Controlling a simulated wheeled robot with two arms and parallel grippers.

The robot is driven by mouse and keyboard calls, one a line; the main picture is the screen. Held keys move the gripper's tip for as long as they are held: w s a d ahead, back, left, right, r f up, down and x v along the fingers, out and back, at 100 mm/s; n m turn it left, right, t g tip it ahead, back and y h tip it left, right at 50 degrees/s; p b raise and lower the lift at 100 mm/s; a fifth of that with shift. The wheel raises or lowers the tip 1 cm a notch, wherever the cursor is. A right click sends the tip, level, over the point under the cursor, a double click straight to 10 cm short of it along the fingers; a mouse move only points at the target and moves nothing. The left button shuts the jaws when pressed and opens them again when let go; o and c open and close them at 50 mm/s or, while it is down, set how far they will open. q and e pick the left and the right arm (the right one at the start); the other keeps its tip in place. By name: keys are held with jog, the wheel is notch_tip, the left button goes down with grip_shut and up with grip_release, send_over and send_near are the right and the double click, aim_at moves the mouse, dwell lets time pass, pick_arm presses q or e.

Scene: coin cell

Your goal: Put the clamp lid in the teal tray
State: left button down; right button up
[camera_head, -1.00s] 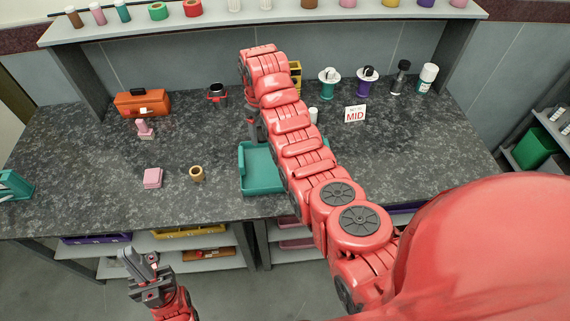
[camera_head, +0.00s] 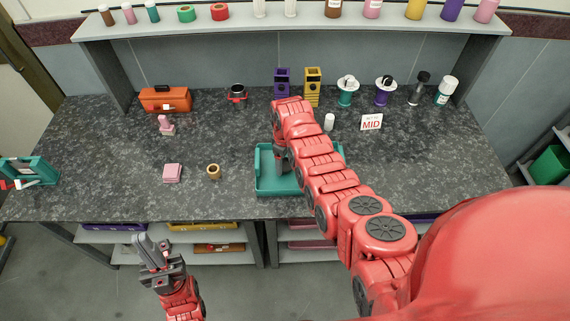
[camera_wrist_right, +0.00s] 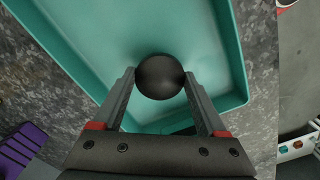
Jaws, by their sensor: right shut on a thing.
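The teal tray (camera_head: 264,180) lies on the dark counter near its front edge, partly hidden by my right arm. My right gripper (camera_head: 284,160) points down over the tray. In the right wrist view its fingers (camera_wrist_right: 160,84) are shut on a smooth black round thing, apparently the knob of the clamp lid (camera_wrist_right: 160,76). The tray floor (camera_wrist_right: 110,30) shows behind it, and whether the lid touches that floor is unclear. My left gripper (camera_head: 152,243) is low in front of the counter, away from any object; its finger gap is unclear.
A pink block (camera_head: 172,173) and a tan ring (camera_head: 214,171) lie left of the tray. A small white cylinder (camera_head: 329,121) and a MID sign (camera_head: 371,122) stand behind it. An orange toolbox (camera_head: 165,99) is at the back left. The right counter is clear.

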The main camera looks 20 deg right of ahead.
jog(key=shift+w+f, duration=0.1)
jog(key=shift+f, duration=1.05)
